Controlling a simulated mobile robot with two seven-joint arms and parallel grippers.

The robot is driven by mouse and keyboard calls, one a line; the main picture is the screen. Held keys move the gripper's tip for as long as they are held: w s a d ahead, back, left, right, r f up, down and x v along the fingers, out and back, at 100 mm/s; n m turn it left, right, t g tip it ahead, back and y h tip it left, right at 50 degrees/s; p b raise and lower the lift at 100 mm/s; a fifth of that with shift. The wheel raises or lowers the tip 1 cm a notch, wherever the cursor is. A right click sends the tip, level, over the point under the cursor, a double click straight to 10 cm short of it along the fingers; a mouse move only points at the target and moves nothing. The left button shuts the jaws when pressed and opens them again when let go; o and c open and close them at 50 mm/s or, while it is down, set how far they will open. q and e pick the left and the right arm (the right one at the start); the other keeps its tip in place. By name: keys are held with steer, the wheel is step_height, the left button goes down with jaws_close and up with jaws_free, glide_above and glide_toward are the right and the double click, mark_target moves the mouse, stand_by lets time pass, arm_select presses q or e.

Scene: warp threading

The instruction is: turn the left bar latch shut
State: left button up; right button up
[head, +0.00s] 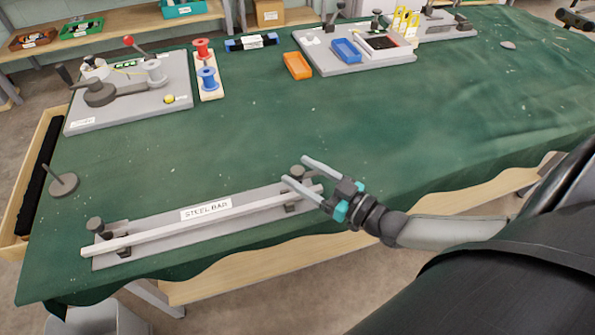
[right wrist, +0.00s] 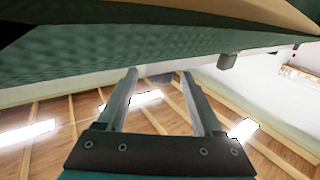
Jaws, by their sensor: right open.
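A pale steel bar (head: 200,222) lies along a grey base plate with a "STEEL BAR" label (head: 206,210), near the table's front edge. The left bar latch (head: 97,227), a dark knob on a block, stands at the bar's left end; whether it is turned over the bar is too small to tell. The right bar latch (head: 298,177) is at the bar's right end. My right gripper (head: 295,169) is open, its fingers beside and partly over the right latch; contact is unclear. In the right wrist view its fingers (right wrist: 158,75) are apart. My left gripper is out of view.
A grey plate with a crank device (head: 135,95) is at the back left, with a red spool (head: 203,49) and blue spool (head: 208,78) beside it. A round base with a rod (head: 64,185) stands at the left edge. The cloth's middle is clear.

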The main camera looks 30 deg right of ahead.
steer(key=shift+x, duration=0.85)
jaws_close()
